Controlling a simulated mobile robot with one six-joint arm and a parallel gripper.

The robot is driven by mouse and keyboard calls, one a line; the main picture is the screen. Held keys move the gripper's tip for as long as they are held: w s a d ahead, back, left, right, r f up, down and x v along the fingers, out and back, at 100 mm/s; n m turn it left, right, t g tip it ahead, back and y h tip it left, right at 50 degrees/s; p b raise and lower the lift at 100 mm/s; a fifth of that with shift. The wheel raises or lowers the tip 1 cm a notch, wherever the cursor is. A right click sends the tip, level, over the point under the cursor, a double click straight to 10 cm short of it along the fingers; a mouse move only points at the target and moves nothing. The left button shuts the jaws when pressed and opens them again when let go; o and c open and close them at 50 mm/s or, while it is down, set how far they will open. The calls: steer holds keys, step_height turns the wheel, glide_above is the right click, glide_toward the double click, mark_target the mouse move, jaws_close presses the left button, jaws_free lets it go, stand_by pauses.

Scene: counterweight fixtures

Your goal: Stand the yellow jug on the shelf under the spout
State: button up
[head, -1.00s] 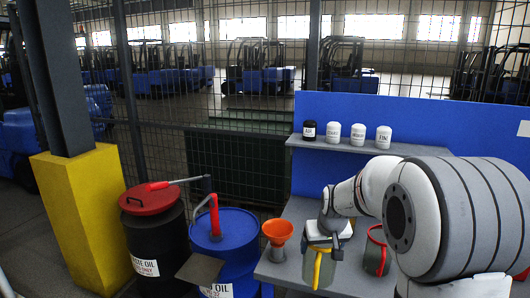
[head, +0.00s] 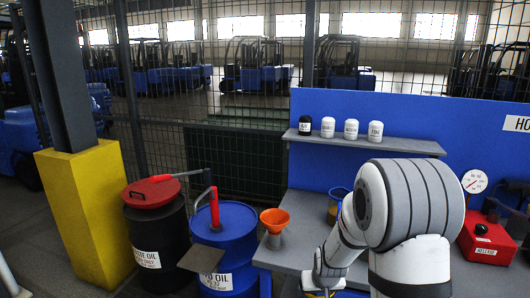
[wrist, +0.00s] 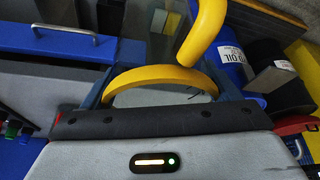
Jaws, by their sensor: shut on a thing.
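My gripper (head: 319,288) is low at the bottom edge of the head view. In the wrist view its two blue fingers (wrist: 162,88) are closed on the yellow jug. A yellow curved edge (wrist: 160,74) shows between the fingers, and a thick yellow handle (wrist: 205,30) curves beyond it. In the head view only a sliver of yellow shows under the gripper. The red spout pump (head: 213,207) stands on the blue drum (head: 228,238), left of my gripper. The dark grey shelf (head: 200,259) juts from the drum's front, bare and apart from the jug.
An orange funnel (head: 274,220) stands at the left end of the grey workbench (head: 300,232). A black drum (head: 160,235) with a red lid stands left of the blue drum. Another jug (head: 335,208) is partly hidden by my arm. A red box (head: 487,243) sits at right.

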steer(key=s+f, duration=0.1)
steer(key=f, duration=0.1)
steer(key=s+f, duration=0.1)
steer(key=f, duration=0.1)
steer(key=s+f, duration=0.2)
steer(key=f, duration=0.1)
steer(key=shift+a, duration=0.15)
